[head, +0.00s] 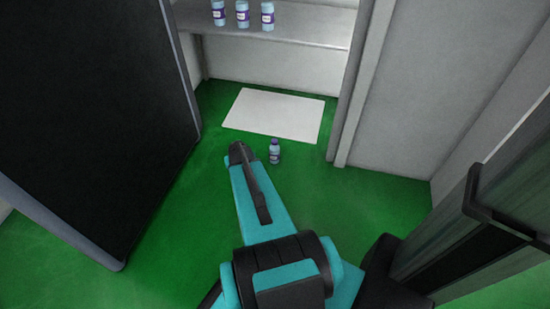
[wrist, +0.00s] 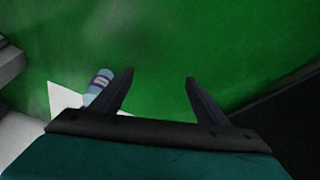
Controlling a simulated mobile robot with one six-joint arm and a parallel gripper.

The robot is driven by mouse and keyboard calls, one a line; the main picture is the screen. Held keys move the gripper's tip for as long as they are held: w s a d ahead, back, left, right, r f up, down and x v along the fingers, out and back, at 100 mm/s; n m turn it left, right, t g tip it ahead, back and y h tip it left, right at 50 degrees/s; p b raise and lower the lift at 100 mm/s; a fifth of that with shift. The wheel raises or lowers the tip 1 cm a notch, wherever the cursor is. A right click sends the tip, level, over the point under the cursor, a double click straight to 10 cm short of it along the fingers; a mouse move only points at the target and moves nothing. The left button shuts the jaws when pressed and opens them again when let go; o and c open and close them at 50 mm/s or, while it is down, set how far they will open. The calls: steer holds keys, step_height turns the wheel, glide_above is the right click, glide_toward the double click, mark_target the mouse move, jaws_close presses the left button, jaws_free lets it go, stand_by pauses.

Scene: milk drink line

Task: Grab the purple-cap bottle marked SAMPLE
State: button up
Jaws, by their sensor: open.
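A small bottle with a purple cap (head: 274,152) stands upright on the green floor in the head view, just in front of a white mat. Its label is too small to read. In the wrist view a pale bottle (wrist: 98,82) shows to the left of the left finger, partly hidden by it and outside the gap. My gripper (wrist: 156,82) is open, with only green floor between its fingers. In the head view my gripper (head: 238,150) is left of the bottle and apart from it.
Several purple-capped bottles, such as the middle one (head: 242,13), stand on a grey shelf (head: 300,28) at the back. The white mat (head: 272,114) lies below it. A dark panel (head: 90,120) stands at left and a grey wall (head: 430,90) at right. Green floor around the bottle is clear.

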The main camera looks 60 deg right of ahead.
mark_target(274, 152)
steer(key=s+d+m+h+b, duration=0.1)
steer(key=s+d+b, duration=0.1)
steer(key=d, duration=0.7)
steer(key=s+d+f+m+h+b, duration=0.1)
steer(key=s+d+b, duration=0.2)
steer(key=d, duration=0.6)
steer(key=shift+f+m+t+h+b, duration=0.3)
steer(key=shift+t+h, duration=0.1)
steer(key=shift+w+d+f, duration=0.1)
steer(key=shift+d, duration=0.05)
steer(key=shift+b+x, duration=1.25)
steer(key=shift+x, duration=2.95)
steer(key=shift+f, duration=0.1)
steer(key=shift+b+x, duration=1.3)
steer(key=shift+x, duration=1.25)
